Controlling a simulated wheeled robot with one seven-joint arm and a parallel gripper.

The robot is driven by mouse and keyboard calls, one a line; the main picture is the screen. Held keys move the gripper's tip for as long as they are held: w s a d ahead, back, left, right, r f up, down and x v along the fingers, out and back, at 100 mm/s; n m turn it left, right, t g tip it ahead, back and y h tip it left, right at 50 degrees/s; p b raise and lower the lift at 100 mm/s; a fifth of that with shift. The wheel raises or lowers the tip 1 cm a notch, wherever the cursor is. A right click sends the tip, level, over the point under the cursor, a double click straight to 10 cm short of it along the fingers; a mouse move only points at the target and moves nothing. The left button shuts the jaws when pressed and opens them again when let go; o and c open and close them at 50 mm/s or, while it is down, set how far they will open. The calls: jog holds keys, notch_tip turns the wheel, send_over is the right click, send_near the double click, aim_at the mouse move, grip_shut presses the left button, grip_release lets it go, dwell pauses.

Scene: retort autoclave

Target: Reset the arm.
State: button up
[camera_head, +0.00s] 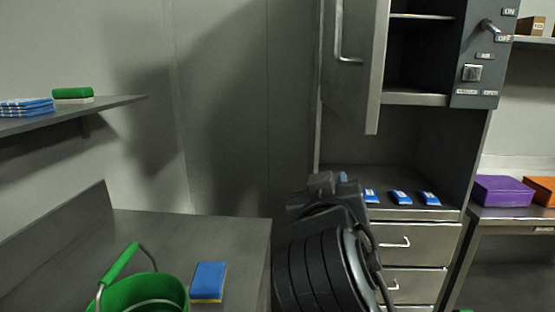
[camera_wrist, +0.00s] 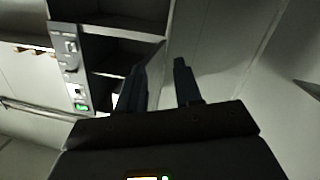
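My arm is raised in the lower middle of the head view, folded in front of the grey cabinet (camera_head: 395,150). My gripper (camera_wrist: 158,75) shows in the wrist view with its two dark fingers apart and nothing between them. It points toward the wall and the open cabinet compartments (camera_wrist: 125,40). In the head view the fingers cannot be made out clearly; the wrist end is near the cabinet's open shelf.
The cabinet door (camera_head: 355,60) stands open. Blue packets (camera_head: 400,197) lie on the cabinet shelf. A green bucket (camera_head: 150,290) and a blue sponge (camera_head: 209,280) are on the left counter (camera_head: 190,235). A purple box (camera_head: 503,190) sits at right.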

jog(key=s+d+f+n+g+y, duration=0.1)
jog(key=s+d+f+y, duration=0.15)
jog(key=s+f, duration=0.75)
jog(key=s+d+f+n+y, duration=0.15)
jog(key=s+d+f, duration=0.25)
jog(key=s+f, duration=0.6)
jog(key=s+d+m, duration=0.2)
jog(key=s+d, duration=0.1)
jog(key=s, duration=0.9)
jog(key=s+d+m, duration=0.1)
jog(key=s+d, duration=0.2)
jog(key=s, duration=1)
jog(key=shift+s+d+m+g, duration=0.2)
jog(key=shift+d+m+g, duration=0.15)
jog(key=shift+d+g, duration=0.05)
